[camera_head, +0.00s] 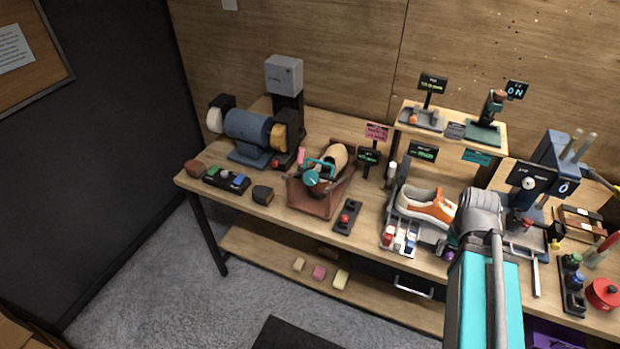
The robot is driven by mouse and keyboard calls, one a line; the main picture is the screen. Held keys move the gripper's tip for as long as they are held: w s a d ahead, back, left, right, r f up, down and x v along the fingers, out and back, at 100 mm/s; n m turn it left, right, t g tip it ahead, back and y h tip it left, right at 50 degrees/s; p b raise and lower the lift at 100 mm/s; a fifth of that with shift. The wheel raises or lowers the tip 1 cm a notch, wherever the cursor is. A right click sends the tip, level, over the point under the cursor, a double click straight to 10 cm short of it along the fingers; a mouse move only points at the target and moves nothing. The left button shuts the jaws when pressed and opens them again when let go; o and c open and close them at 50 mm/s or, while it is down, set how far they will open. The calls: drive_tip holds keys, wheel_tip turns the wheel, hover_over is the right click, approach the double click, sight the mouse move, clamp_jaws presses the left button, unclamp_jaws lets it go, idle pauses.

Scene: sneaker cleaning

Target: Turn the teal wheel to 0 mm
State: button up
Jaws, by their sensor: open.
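The teal wheel (312,178) is a small round knob at the near end of a shoe-stretching device with a tan last (335,157). The device rests in a brown tray (318,204) on the left-middle part of the workbench. A teal frame piece (328,164) shows beside the wheel. A small dark display (369,157) with green text stands behind the tray on the right; its reading is too small to tell. My gripper's fingers do not show.
A blue bench grinder (248,130) stands left of the tray. A black block with a red button (347,216) lies to its right. An orange and white sneaker (426,206) sits on a stand near my arm. A raised shelf (454,126) stands behind. The bench's front edge (270,222) is largely clear.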

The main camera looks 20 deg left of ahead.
drive_tip(key=o, duration=0.4)
drive_tip(key=shift+w+a, duration=0.15)
drive_tip(key=shift+a, duration=0.05)
drive_tip(key=shift+o, duration=1)
drive_tip(key=w+a+r+p, duration=0.3)
drive_tip(key=w+a, duration=0.3)
drive_tip(key=a, duration=0.2)
drive_tip(key=shift+w+a+m, duration=0.2)
drive_tip(key=shift+a+m, duration=0.05)
drive_tip(key=shift+m, duration=0.15)
drive_tip(key=m+t+y+p, duration=0.1)
drive_tip(key=m+y+p, duration=0.2)
drive_tip(key=p, duration=0.4)
approach(311, 175)
wheel_tip(311, 175, up, 3)
drive_tip(key=shift+s+d+f, duration=0.1)
drive_tip(key=shift+f, duration=0.1)
drive_tip(key=shift+f+b, duration=0.15)
drive_tip(key=shift+b, duration=0.25)
drive_tip(key=b+x, duration=0.8)
drive_tip(key=x, duration=0.1)
drive_tip(key=b+x, duration=0.4)
drive_tip(key=b, duration=0.1)
drive_tip(key=shift+d+f, duration=0.2)
drive_tip(key=shift+f, duration=0.1)
